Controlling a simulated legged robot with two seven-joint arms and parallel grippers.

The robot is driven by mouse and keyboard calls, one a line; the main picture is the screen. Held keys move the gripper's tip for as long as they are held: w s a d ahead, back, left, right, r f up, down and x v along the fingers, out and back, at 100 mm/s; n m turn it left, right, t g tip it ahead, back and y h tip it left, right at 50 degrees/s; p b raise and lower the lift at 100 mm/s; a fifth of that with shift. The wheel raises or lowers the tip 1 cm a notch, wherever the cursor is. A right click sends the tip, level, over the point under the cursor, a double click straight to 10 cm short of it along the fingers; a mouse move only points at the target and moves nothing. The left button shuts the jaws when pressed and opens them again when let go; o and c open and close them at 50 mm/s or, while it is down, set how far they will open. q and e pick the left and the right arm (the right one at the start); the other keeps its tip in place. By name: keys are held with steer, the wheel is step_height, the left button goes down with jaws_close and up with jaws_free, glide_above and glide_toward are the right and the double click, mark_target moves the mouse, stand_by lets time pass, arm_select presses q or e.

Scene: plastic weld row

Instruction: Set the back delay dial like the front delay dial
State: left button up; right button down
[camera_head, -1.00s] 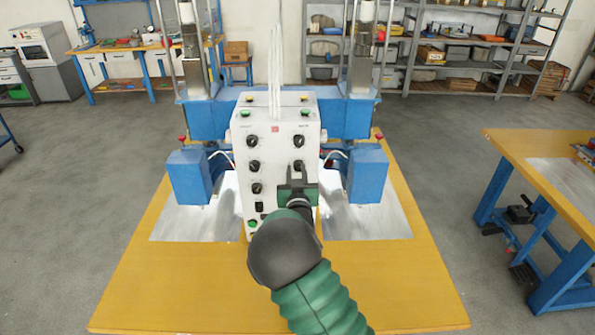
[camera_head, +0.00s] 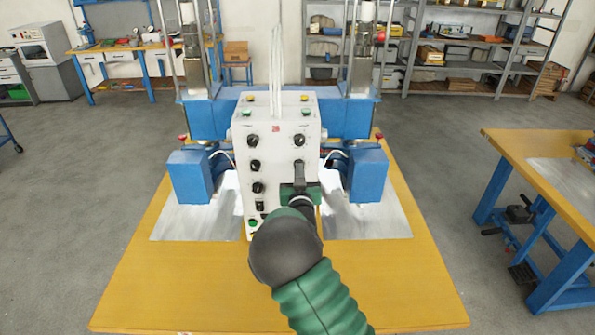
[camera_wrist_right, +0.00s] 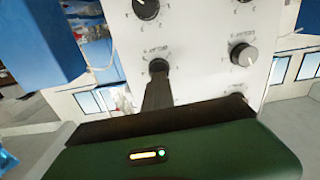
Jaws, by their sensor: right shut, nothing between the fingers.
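The white control panel (camera_head: 277,180) carries two columns of black dials. My right gripper (camera_head: 299,168) is shut and empty in front of the right column, its fingers pointing at the second dial from the top, which they cover. In the right wrist view the closed fingers (camera_wrist_right: 158,88) reach to the lower edge of a black dial (camera_wrist_right: 158,66); I cannot tell whether they touch it. The labels are too small to tell surely which is the front and which the back delay dial. My left gripper is out of view.
Blue machine blocks (camera_head: 190,177) flank the panel, with metal plates (camera_head: 365,220) on the yellow table (camera_head: 200,290). Coloured buttons (camera_head: 305,98) sit on the panel's top. The table front is clear apart from my right arm. Another bench (camera_head: 540,150) stands at the right.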

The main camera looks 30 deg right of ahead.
steer(key=shift+d+r, duration=0.25)
steer(key=shift+r, duration=0.05)
stand_by(0.4)
